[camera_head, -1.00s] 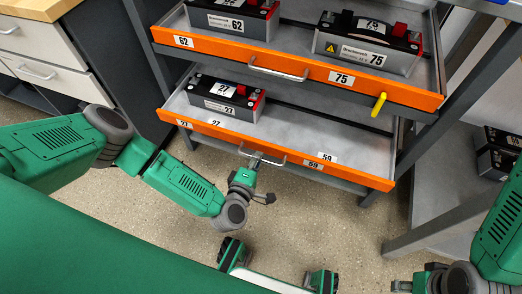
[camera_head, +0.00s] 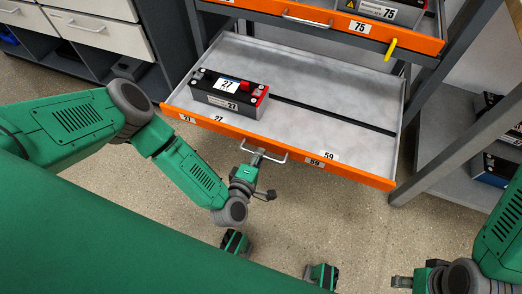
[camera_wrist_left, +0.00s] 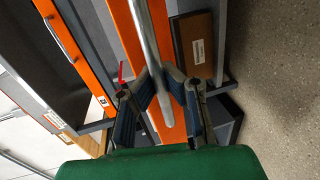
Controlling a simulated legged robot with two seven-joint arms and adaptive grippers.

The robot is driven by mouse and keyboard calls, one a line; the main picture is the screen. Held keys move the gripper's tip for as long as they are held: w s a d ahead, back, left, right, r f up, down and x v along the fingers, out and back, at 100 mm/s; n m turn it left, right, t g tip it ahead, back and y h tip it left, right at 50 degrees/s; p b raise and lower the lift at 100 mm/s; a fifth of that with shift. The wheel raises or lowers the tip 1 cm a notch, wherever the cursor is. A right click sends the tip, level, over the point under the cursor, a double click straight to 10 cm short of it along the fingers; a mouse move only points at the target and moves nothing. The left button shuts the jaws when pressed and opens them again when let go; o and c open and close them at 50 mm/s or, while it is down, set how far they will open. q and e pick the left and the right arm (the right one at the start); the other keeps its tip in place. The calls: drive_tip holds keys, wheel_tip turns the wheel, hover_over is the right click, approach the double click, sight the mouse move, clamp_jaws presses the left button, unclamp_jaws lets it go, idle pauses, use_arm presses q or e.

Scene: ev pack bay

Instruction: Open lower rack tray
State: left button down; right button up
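The lower rack tray (camera_head: 320,92) is pulled well out of the rack. It has an orange front and a metal handle (camera_head: 275,156). My left gripper (camera_head: 256,160) is at the left part of this handle. In the left wrist view the fingers (camera_wrist_left: 162,84) close in on both sides of the handle bar (camera_wrist_left: 146,45). A black and grey battery (camera_head: 229,92) marked 27 sits in the left half of the tray; the right half, by the label 59, is empty. My right gripper (camera_head: 403,282) shows only partly at the lower right, away from the rack.
A drawer cabinet (camera_head: 100,35) stands at the left. Shelves with batteries (camera_head: 495,168) are at the right. Bare floor (camera_head: 325,215) lies in front.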

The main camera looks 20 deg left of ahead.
use_arm(q)
drive_tip(key=shift+s+f, duration=0.2)
drive_tip(key=shift+s, duration=0.5)
use_arm(e)
drive_tip(key=shift+s, duration=0.35)
use_arm(q)
drive_tip(key=c, duration=1.6)
unclamp_jaws()
drive_tip(key=shift+w, duration=0.1)
drive_tip(key=shift+r, duration=0.1)
drive_tip(key=v, duration=1.2)
drive_tip(key=shift+d, duration=0.1)
